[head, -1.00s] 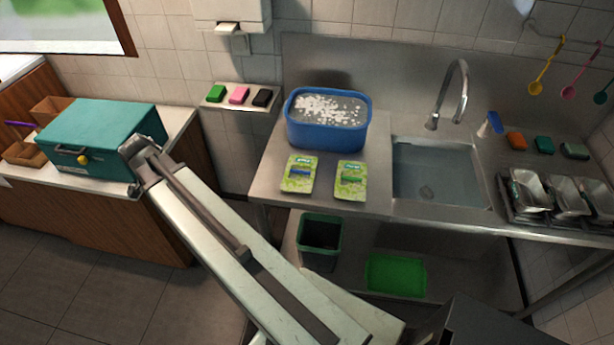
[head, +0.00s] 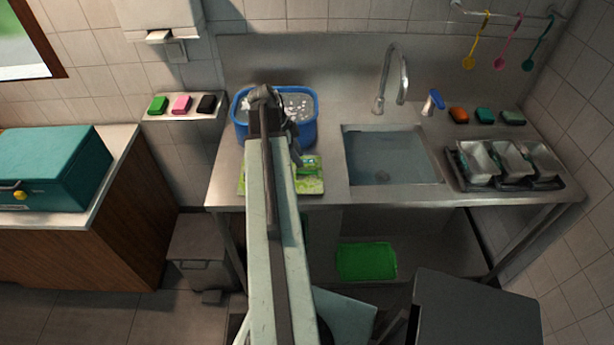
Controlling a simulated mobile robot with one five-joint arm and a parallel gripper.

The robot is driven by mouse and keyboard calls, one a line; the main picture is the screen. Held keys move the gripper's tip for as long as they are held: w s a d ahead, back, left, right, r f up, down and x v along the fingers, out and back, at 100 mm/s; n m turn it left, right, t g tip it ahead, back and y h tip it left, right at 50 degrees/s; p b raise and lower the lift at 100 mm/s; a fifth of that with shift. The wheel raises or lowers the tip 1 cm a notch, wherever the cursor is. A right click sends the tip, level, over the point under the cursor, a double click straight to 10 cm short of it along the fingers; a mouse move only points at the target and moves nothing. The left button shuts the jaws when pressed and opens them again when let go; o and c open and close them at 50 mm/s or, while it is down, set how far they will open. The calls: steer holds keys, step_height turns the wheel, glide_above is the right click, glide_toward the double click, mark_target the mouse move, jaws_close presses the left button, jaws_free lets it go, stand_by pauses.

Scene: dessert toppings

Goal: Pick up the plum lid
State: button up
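I see no plum lid that I can make out in the head view. My arm reaches up the middle of the picture, and my gripper (head: 297,158) is at its far end, over the counter in front of the blue tub (head: 308,128). The gripper is small, dark and partly behind my arm, so I cannot tell whether it is open or shut. The tub holds grey water with white foam. Green packets (head: 309,184) lie under and beside my arm, partly hidden by it.
The steel counter (head: 334,190) has a sink (head: 392,160) of water and a tap (head: 398,75). A rack of metal tins (head: 510,162) stands at right. Sponges lie on a wall shelf (head: 182,116) and behind the sink. A teal box (head: 50,165) stands at left; a green tray (head: 366,261) lies below.

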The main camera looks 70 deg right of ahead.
mark_target(307, 172)
steer(key=b+x, duration=0.1)
steer(key=x, duration=0.1)
steer(key=b+x, duration=0.4)
steer(key=shift+s+a+f, duration=0.2)
steer(key=shift+a+f, duration=0.05)
steer(key=shift+f, duration=0.2)
steer(key=shift+r, duration=0.2)
jaws_close()
